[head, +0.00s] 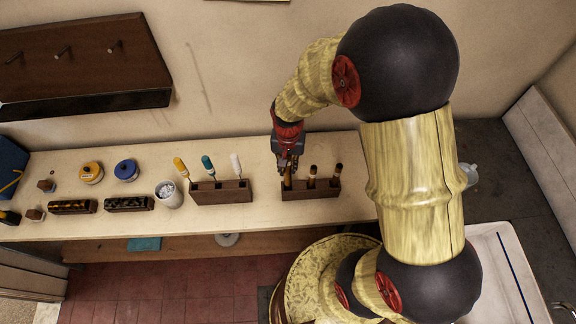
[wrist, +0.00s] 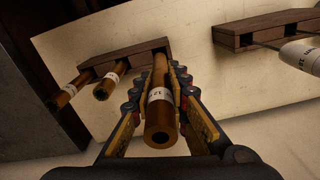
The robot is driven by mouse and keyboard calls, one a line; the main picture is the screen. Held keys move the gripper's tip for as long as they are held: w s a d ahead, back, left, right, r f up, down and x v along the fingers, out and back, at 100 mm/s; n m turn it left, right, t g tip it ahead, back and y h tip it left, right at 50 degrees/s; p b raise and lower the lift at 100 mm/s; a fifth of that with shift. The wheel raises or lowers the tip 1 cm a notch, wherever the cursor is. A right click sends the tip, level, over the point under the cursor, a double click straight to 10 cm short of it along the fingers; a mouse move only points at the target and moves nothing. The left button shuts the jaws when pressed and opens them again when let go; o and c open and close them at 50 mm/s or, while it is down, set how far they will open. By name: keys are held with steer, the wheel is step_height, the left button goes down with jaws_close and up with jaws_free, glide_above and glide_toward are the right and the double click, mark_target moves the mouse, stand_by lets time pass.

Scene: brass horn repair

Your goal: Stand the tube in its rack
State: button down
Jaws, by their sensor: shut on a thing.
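The tube rack (head: 312,193) is a dark wooden block on the bench, with two brown tubes (head: 312,174) (head: 337,173) standing in its middle and right places. My gripper (head: 289,168) is above the rack's left end, shut on a brown tube (wrist: 160,112) with a white label band. In the wrist view the held tube points at the end of the rack (wrist: 133,56), beside the two standing tubes (wrist: 66,92) (wrist: 110,82). Its far end meets the rack's outline there. How deep it sits in the slot is hidden by the fingers.
A second wooden rack (head: 222,192) with yellow, teal and white-handled tools stands to the left. Bench (head: 262,207) is clear between the racks.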

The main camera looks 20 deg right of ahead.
steer(key=shift+f+b, duration=3.2)
steer(key=shift+f, duration=1.5)
steer(key=c, duration=1.6)
jaws_free()
steer(key=shift+c, duration=0.2)
step_height(320, 180, up, 12)
glide_above(288, 180)
steer(key=w, duration=0.1)
steer(key=shift+d, duration=0.2)
steer(key=s+r+n+t+b, duration=0.5)
steer(key=s+r+b, duration=0.5)
steer(key=s, duration=0.4)
steer(key=shift+r+n+t+b, duration=0.2)
steer(key=shift+n+t+b, duration=0.1)
steer(key=shift+n+b, duration=0.2)
